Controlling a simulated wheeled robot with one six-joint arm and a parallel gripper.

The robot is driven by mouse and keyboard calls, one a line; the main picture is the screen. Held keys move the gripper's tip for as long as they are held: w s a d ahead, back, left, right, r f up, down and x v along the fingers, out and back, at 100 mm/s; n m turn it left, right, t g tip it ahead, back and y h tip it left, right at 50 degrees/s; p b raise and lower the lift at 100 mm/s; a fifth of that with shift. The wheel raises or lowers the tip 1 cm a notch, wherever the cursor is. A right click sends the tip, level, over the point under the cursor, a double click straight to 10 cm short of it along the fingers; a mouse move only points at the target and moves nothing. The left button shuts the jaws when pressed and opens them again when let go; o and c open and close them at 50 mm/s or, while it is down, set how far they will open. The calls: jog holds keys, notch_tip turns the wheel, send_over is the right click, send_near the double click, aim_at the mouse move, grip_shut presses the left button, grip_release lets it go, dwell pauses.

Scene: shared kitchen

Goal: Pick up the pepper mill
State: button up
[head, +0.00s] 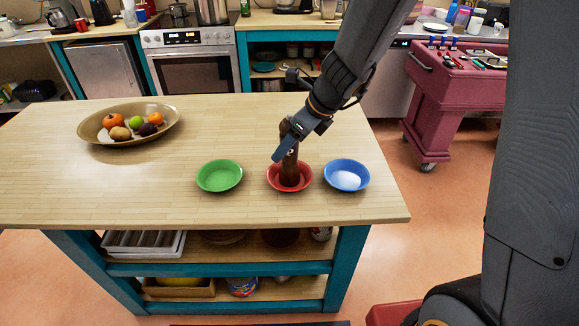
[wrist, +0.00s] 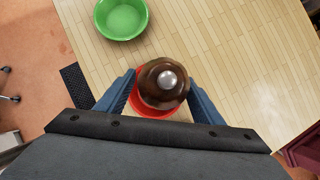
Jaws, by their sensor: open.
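The pepper mill (head: 289,168) is dark brown and stands upright in the red bowl (head: 305,186) on the wooden island. In the wrist view I look down on the round brown top of the mill (wrist: 163,84), with its silver knob. My gripper (head: 285,148) is open at the upper part of the mill. In the wrist view its blue fingers (wrist: 160,95) are on either side of the mill, with a gap on the left; on the right I cannot tell whether the finger touches. The red bowl (wrist: 150,112) is partly hidden under the mill.
A green bowl (head: 219,176) is left of the red bowl, and a blue bowl (head: 347,175) with a white round thing is close on its right. A fruit bowl (head: 128,139) stands at the island's left. The wooden top (head: 225,125) is clear between them.

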grip_shut()
jog(key=shift+r, duration=0.1)
dwell(0.3)
